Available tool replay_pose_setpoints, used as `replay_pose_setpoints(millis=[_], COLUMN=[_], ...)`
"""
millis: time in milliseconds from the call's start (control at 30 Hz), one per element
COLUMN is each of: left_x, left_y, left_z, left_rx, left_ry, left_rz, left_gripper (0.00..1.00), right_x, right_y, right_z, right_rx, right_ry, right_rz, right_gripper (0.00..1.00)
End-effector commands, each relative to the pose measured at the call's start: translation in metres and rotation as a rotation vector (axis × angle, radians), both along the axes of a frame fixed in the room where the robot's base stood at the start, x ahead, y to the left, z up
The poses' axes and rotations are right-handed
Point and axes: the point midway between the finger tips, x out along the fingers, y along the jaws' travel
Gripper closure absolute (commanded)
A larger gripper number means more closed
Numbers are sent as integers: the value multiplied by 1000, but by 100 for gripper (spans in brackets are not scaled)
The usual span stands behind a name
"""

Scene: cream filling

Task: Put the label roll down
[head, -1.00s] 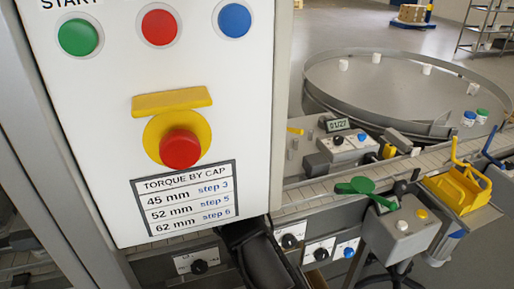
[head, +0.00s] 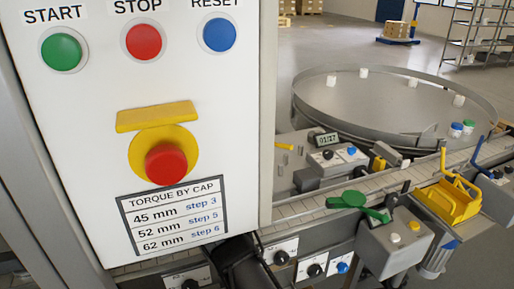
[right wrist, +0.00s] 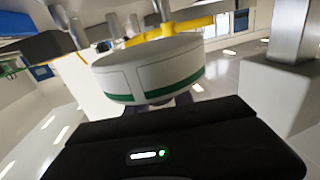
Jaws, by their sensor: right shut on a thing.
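The label roll (right wrist: 148,75) is a white disc with a green band along its lower edge. It shows in the right wrist view, just beyond the black body of my right gripper (right wrist: 165,100). My right gripper is shut on the roll and its fingers are mostly hidden by it. The roll and both grippers are out of the head view. A dark arm part of mine (head: 242,265) shows at the bottom of the head view, below the control panel.
A white control panel (head: 85,150) with buttons and a red emergency stop (head: 166,164) fills the left of the head view. Right of it runs a conveyor (head: 300,208) with a green lever (head: 350,200) and yellow holder (head: 450,200). A round turntable (head: 390,100) stands behind.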

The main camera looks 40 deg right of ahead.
Motion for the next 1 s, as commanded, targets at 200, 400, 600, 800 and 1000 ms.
replay_pose_setpoints(millis=[200,400,600,800,1000], left_x=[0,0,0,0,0], left_y=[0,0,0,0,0], left_z=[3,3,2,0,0], left_rx=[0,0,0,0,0], left_ry=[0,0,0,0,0], left_rz=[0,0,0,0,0], left_gripper=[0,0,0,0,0], right_x=[0,0,0,0,0], right_y=[0,0,0,0,0], right_z=[-34,-41,-43,-47,-46], right_rx=[-1,-1,-1,0,0], right_ry=[4,0,0,1,1], right_rz=[0,0,0,0,0], right_gripper=[100,100,100,68,52])
